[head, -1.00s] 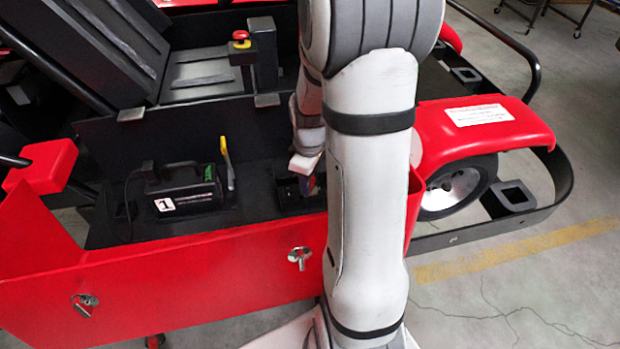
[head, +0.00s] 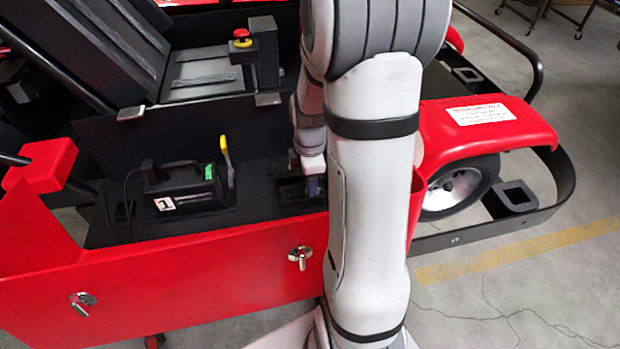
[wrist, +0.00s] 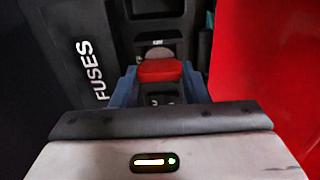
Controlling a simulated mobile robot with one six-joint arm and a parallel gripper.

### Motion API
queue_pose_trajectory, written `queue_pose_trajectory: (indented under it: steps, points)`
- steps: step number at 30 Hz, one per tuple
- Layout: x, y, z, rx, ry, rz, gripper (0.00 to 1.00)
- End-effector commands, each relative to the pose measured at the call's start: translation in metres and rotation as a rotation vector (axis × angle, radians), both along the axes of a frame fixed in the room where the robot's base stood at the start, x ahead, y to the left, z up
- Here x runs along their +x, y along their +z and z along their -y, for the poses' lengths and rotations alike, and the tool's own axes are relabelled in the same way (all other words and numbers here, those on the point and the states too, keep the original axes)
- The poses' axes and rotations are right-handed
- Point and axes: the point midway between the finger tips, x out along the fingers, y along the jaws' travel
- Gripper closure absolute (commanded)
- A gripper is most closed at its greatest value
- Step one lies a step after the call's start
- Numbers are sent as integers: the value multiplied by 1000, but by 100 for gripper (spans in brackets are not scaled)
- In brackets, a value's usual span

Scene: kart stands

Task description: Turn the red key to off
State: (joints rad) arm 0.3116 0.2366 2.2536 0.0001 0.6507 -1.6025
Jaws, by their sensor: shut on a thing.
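The red key (wrist: 160,71) shows in the wrist view, between the blue fingers of my gripper (wrist: 160,86). The fingers are shut on it, one on each side. The key sits in front of a dark panel with small white marks, only partly readable. In the head view my gripper (head: 314,186) reaches down into the dark bay behind the red side panel. The key is hidden there by the gripper and arm.
A black box labelled FUSES (wrist: 92,75) stands left of the fingers, and a red wall (wrist: 262,55) is close on the right. In the head view a black case marked 1 (head: 184,187), a yellow-handled lever (head: 226,158) and a red emergency button (head: 241,34) lie left of my arm.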

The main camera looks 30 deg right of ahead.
Motion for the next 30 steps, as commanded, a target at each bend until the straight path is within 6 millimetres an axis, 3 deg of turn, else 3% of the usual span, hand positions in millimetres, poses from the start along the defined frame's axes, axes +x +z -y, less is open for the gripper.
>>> queue_pose_trajectory:
  steps: [5, 6, 15, 23, 30]
  points:
    - [0, 0, 0, 0, 1, -1, 81]
    - [0, 0, 0, 0, 0, -1, 58]
    - [0, 0, 0, 0, -2, -1, 34]
    - [0, 2, 1, 0, -3, 0, 34]
    - [1, 37, 1, -1, -3, 5, 34]
